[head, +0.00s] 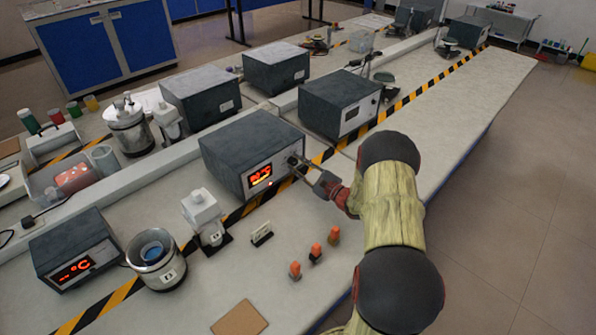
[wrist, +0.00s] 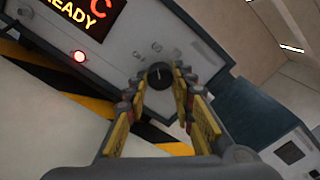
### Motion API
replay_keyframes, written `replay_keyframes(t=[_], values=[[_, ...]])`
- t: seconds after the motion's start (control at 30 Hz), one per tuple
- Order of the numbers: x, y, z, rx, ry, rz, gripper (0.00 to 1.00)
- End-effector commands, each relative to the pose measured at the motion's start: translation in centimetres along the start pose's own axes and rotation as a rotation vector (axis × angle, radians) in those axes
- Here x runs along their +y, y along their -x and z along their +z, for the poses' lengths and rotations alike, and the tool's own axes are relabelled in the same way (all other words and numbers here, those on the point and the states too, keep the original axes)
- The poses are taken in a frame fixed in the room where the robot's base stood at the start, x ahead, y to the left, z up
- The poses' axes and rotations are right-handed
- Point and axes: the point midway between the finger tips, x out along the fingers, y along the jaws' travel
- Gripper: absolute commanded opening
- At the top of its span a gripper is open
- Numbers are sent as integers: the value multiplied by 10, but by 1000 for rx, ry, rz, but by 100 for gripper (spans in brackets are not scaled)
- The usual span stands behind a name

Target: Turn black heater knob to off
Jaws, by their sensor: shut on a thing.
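The heater (head: 252,150) is a dark grey box with a light front panel and a lit red display, standing on the bench. Its black knob (wrist: 159,75) sits on the panel in the wrist view, with a pale pointer mark and small lettering above it. My gripper (head: 296,168) reaches the right part of that panel in the head view. In the wrist view its two fingers (wrist: 160,85) stand on either side of the knob and are closed on it. In the head view the fingers largely hide the knob.
The display (wrist: 80,15) reads "READY" in part, with a lit red button (wrist: 80,57) below it. Similar boxes stand behind (head: 340,103) and at the front left (head: 75,250). Several orange-topped small items (head: 315,251) stand on the bench near my arm. Striped tape runs along the bench.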

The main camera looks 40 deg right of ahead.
Motion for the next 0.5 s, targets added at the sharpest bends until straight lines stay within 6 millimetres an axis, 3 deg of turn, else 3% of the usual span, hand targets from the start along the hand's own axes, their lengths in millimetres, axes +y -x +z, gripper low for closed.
replay_keyframes(t=[0.5], values=[[2,0,-3,-5,465,7,0]])
